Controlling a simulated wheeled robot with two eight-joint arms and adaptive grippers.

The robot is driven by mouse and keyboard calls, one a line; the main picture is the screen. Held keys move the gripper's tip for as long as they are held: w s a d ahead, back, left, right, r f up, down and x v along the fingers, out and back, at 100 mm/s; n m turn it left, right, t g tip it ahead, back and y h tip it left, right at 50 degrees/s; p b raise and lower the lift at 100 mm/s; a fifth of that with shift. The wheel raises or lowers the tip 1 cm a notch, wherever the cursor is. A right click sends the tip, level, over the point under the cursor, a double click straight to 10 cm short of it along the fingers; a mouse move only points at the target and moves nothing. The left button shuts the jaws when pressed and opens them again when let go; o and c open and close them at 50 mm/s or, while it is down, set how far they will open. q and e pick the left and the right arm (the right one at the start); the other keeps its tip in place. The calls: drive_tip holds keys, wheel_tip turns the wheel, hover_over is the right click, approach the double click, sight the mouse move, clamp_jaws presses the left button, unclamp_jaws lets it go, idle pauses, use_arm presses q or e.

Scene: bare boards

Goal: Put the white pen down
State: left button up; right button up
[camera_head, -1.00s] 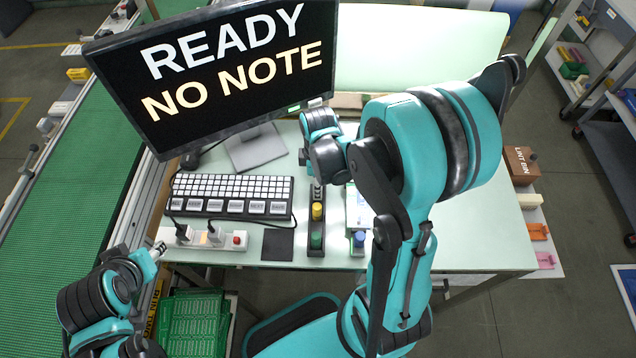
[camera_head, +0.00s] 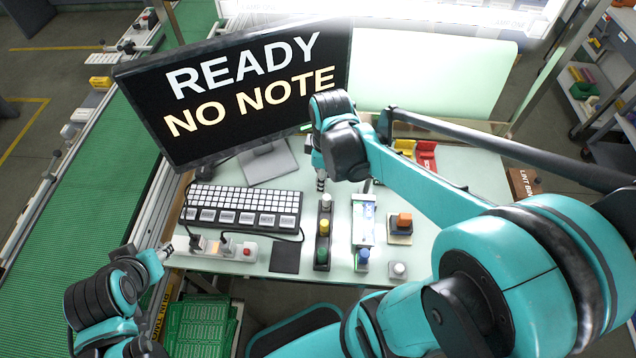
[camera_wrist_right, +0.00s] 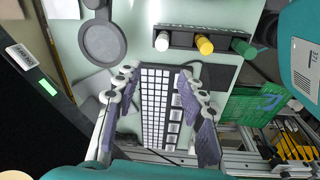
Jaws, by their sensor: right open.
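A white-topped cylinder, apparently the white pen (camera_head: 326,202), stands in the far slot of a dark stand (camera_head: 323,241). A yellow one (camera_head: 323,227) and a green one (camera_head: 321,255) stand nearer in the same stand. In the right wrist view the white one (camera_wrist_right: 161,41) is upright and clear of my fingers. My right gripper (camera_head: 320,181) is beyond the stand; in its wrist view it is open and empty (camera_wrist_right: 158,80), with the keyboard showing between its fingers. My left gripper (camera_head: 167,252) is at the table's front left edge; its jaw opening is unclear.
A monitor (camera_head: 240,90) stands at the back left, the keyboard (camera_head: 243,206) before it. A power strip (camera_head: 230,247) and dark pad (camera_head: 285,258) are near the front. A round grey disc (camera_wrist_right: 103,43) shows near the right gripper.

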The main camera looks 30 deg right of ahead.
drive_tip(key=s+a+r+m+t, duration=0.4)
drive_tip(key=a+r+m+t, duration=0.1)
drive_tip(key=m, duration=0.4)
drive_tip(key=shift+s+a+r+m+t, duration=0.25)
drive_tip(key=shift+s+a+m+t, duration=0.2)
drive_tip(key=shift+t, duration=0.15)
drive_tip(key=shift+w, duration=0.1)
